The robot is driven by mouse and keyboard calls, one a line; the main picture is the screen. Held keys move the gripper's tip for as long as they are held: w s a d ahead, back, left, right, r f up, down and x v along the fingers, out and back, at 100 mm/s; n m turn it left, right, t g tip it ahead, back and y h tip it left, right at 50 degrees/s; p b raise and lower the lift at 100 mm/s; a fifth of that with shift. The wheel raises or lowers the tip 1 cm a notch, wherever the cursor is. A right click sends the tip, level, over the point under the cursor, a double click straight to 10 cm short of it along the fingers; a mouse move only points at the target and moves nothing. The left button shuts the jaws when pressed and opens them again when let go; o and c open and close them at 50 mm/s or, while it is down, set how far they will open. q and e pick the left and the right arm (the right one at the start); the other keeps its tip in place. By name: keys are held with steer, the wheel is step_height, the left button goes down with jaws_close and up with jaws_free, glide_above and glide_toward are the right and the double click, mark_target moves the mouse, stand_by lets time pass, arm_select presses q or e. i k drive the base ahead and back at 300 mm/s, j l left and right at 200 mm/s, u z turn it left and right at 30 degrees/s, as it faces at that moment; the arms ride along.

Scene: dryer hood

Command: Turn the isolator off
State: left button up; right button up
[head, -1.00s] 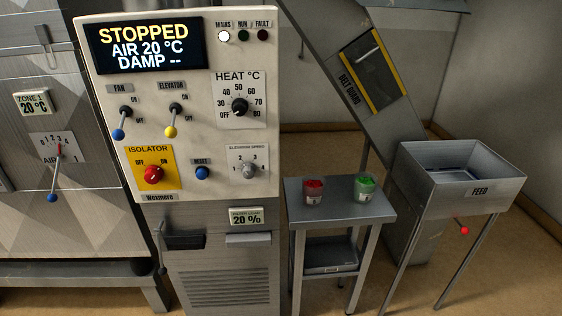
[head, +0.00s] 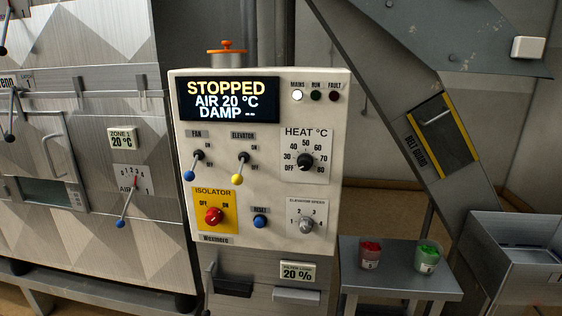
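The isolator is a red rotary knob (head: 214,217) on a yellow plate (head: 229,234) at the lower left of the white control panel (head: 270,240). Its plate reads OFF at the left and ON at the right. The knob is small here, and I cannot tell for sure which label it points to. The panel display (head: 229,99) reads STOPPED, AIR 20 °C, DAMP --. The MAINS lamp (head: 297,95) is lit white; the RUN and FAULT lamps look dark. Neither of my grippers is in view, and nothing covers the knob.
The fan lever (head: 194,165), elevator lever (head: 240,168), blue reset button (head: 260,221) and heat dial (head: 305,161) are close around the isolator. A small table (head: 390,282) with red and green tubs stands right of the cabinet. A metal feed hopper (head: 510,255) is further right.

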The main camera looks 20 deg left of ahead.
mark_target(214, 215)
steer(key=u, duration=1.25)
